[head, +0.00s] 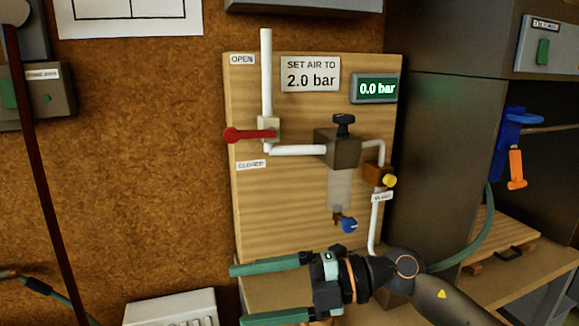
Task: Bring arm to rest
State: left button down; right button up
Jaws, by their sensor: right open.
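My right gripper (262,294) is in the lower middle of the head view, in front of the bottom of a wooden air panel (290,225). Its two green fingers point left, spread wide apart, with nothing between them. My right arm (430,295) comes in from the lower right. My left gripper is not in view. On the panel, a red lever (250,135) lies horizontal, pointing left, just above the "CLOSED" label. A sign (310,74) reads "SET AIR TO 2.0 bar" and a display (377,89) reads 0.0 bar.
A regulator (340,148) with a black knob and a yellow knob (389,181) stick out from the panel. A dark cabinet (445,150) stands to the right, with a green hose (470,250) beside it. A white ribbed box (172,309) is at lower left.

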jog(key=w+d+r+m+t+y, duration=0.3)
jog(key=w+d+r+m+t, duration=0.15)
jog(key=m+t, duration=0.9)
jog(key=w+d+f+m+t+h, duration=0.2)
jog(key=d+f+m+t+h, duration=0.4)
jog(key=d+f+m+h, duration=0.85)
jog(key=s+d+f+m+g+h, duration=0.45)
jog(key=s+f+g, duration=0.45)
jog(key=f, duration=0.4)
jog(key=s+d+f+g, duration=0.1)
jog(key=s+f+g, duration=0.25)
jog(key=s, duration=0.55)
jog(key=s+d+f+g, duration=0.25)
jog(key=s+f, duration=0.25)
jog(key=s, duration=0.3)
jog(key=w+a+f+t+y+p, duration=0.2)
jog(key=w+a+f+t, duration=0.2)
jog(key=f, duration=0.4)
jog(key=shift+a+f+n+t, duration=0.25)
jog(key=shift+a+n+t, duration=0.2)
jog(key=shift+a+t, duration=0.3)
